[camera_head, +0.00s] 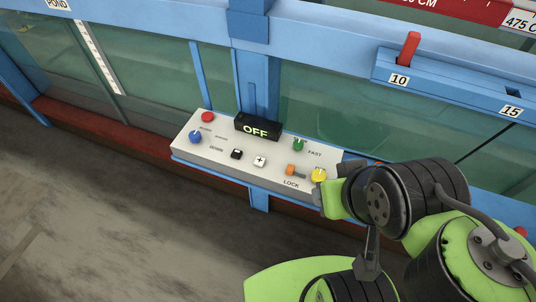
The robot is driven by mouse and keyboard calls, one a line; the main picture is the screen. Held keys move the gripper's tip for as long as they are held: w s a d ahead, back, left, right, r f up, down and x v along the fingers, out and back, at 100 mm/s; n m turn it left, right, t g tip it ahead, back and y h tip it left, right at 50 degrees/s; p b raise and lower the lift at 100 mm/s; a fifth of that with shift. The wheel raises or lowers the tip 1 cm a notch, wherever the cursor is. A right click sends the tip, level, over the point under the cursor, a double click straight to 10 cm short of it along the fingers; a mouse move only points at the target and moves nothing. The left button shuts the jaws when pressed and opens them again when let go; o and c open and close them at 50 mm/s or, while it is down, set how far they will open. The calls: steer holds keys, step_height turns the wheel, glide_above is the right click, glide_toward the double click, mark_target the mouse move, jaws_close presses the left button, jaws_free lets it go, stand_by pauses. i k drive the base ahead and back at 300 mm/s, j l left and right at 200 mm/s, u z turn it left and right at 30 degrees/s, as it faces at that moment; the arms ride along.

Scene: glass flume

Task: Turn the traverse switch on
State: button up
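A pale control panel (225,158) is mounted low on the front of the blue flume frame. Its black display (257,126) reads OFF. It carries a red button (208,117), a blue knob (195,137), a black switch (237,154), a white plus button (260,160), a green knob (298,145) by FAST, an orange slider (291,170) by LOCK and a yellow knob (318,175). No readable label says traverse, so I cannot tell which control is that switch. My gripper (328,194) is at the panel's right end, beside the yellow knob; its fingers are mostly hidden and contact is unclear.
Glass panes (340,105) stand behind the panel in the blue frame. A blue rail (440,85) marked 10 and 15, with a red lever (408,48) upright at 10, is at upper right. Open concrete floor (100,220) lies at lower left.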

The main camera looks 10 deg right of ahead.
mark_target(317, 175)
steer(key=i+j+u, duration=0.4)
steer(key=i+j, duration=0.45)
steer(key=i, duration=0.05)
